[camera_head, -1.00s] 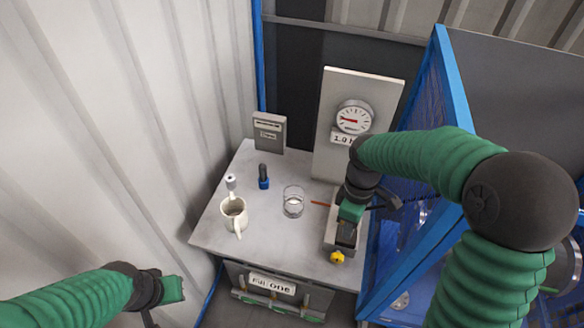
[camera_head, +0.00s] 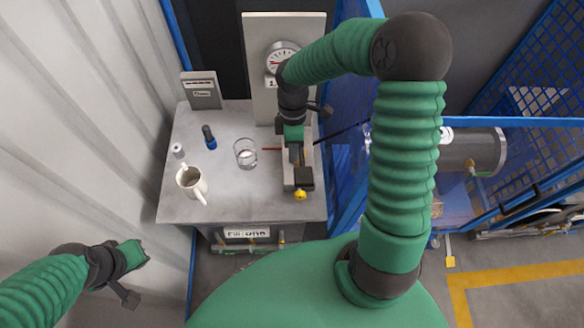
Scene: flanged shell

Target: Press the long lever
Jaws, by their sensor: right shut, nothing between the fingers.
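A grey device (camera_head: 288,183) with a dark block and a yellow knob (camera_head: 300,194) sits at the right of the metal bench. A thin dark rod (camera_head: 342,132) slants up and right beside it, and a thin red rod (camera_head: 271,149) points left. I cannot tell which part is the long lever. My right gripper (camera_head: 296,158) points down over the device, shut with nothing held; its wrist hides part of the device, and contact is unclear. My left gripper (camera_head: 143,260) hangs low at the left, away from the bench; its fingers are not clear.
On the bench (camera_head: 235,200) stand a mug (camera_head: 190,183), a glass beaker (camera_head: 245,153), a blue-and-black item (camera_head: 209,138) and a small white one (camera_head: 178,150). A gauge (camera_head: 281,57) is on a panel behind. Blue mesh fencing (camera_head: 350,190) borders the right.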

